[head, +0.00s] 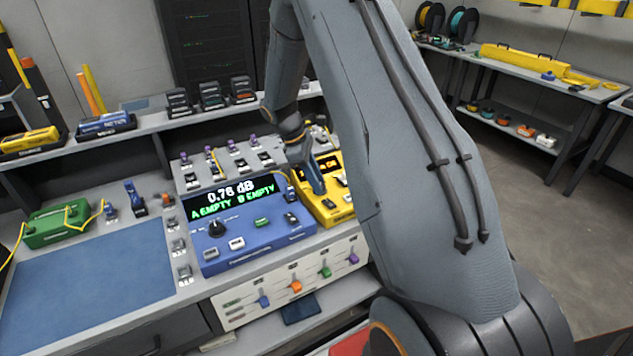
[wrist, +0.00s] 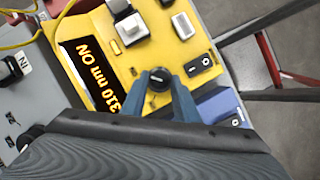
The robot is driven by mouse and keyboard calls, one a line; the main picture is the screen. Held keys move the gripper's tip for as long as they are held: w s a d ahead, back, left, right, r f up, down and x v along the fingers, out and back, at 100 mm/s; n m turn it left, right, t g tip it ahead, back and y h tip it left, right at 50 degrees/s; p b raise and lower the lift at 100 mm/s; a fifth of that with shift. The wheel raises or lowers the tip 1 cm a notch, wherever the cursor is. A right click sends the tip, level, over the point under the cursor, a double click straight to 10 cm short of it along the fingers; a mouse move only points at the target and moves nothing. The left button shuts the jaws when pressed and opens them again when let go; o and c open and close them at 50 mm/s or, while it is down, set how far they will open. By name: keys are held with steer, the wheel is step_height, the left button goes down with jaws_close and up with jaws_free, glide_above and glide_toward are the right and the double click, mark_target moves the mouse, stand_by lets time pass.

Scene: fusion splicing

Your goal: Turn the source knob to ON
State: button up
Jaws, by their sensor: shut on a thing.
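The yellow source unit (head: 329,203) stands on the bench to the right of the blue meter, partly hidden behind my arm in the head view. In the wrist view its yellow panel (wrist: 185,52) carries a display (wrist: 90,75) that reads "310 nm ON", its first part cut off. The source knob (wrist: 158,80) is a round black dial with a light pointer mark. My gripper (wrist: 157,76) is shut on the knob, one blue finger on each side of it. In the head view my gripper (head: 317,186) reaches down onto the yellow unit.
The blue meter (head: 255,240) beside it reads "0.76 dB, A EMPTY B EMPTY". A yellow cable (wrist: 22,42) crosses near the display. A blue mat (head: 90,275) lies clear at the left.

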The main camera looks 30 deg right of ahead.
stand_by(0.4)
steer(key=o, duration=1.1)
steer(key=shift+d, duration=0.1)
steer(key=shift+c, duration=0.2)
steer(key=b+v, duration=0.2)
steer(key=v, duration=0.5)
steer(key=shift+r, duration=0.4)
steer(key=s+a+m+t+y, duration=0.1)
steer(key=s+a+m, duration=0.2)
steer(key=s, duration=0.5)
steer(key=s+a+m+t+y, duration=0.1)
steer(key=s+a+m, duration=0.3)
steer(key=s+a, duration=0.2)
steer(key=s+a+r+m+t+y, duration=0.1)
steer(key=s+a+m, duration=0.3)
steer(key=s, duration=0.7)
steer(key=shift+a+t+y, duration=0.3)
steer(key=shift+a+y, duration=0.2)
steer(key=shift+a, duration=0.1)
